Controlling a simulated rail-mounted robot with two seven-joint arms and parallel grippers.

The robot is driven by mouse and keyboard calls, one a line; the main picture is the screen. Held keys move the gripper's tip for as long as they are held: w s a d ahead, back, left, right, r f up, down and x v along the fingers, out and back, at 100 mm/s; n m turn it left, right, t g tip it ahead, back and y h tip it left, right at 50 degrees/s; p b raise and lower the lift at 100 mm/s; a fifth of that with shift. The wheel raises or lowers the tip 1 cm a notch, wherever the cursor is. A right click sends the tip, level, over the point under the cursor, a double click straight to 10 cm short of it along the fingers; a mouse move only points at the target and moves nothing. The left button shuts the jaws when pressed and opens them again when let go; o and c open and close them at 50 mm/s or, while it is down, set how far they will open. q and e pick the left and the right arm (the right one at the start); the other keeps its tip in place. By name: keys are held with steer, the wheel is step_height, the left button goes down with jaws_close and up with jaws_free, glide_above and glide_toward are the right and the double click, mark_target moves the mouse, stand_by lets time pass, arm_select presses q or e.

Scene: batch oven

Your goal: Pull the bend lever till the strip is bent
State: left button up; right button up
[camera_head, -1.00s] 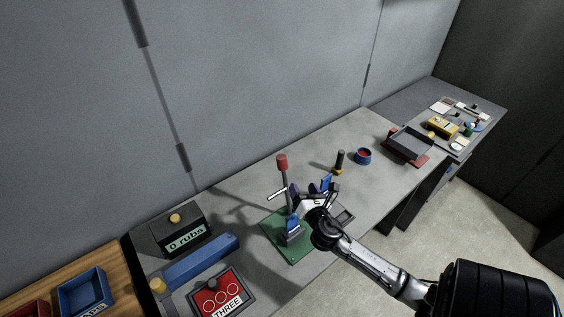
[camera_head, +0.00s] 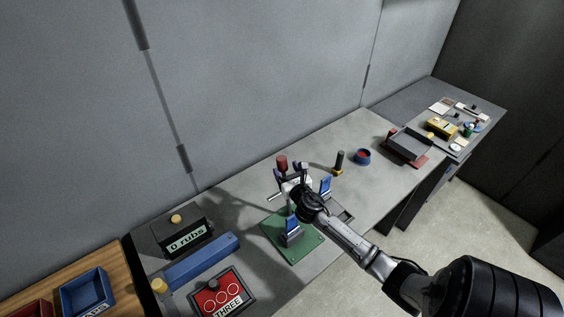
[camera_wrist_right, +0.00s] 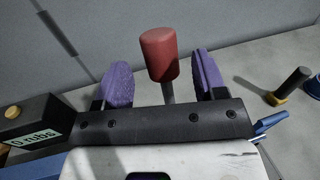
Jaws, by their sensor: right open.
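The bend lever's red knob (camera_head: 282,162) stands upright above a green base plate (camera_head: 305,248) on the bench. My right gripper (camera_head: 288,173) is open at the knob's height. In the right wrist view the red knob (camera_wrist_right: 159,52) lies between the two purple fingers (camera_wrist_right: 162,78), with a visible gap on each side. A thin pale bar (camera_head: 275,196) sticks out to the left beside the lever; I cannot tell whether it is the strip. A blue block (camera_head: 292,229) sits on the green plate. My gripper hides the lever's middle. My left gripper is not in view.
Left of the fixture are a dark "0 rubs" box (camera_head: 182,234), a long blue bar (camera_head: 203,261) and a red "THREE" panel (camera_head: 221,295). Right of it are a dark post on a yellow base (camera_head: 339,162) and a blue round dish (camera_head: 363,156). The wall rises behind.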

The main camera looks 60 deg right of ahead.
mark_target(284, 166)
steer(key=shift+x, duration=2.1)
jaws_close()
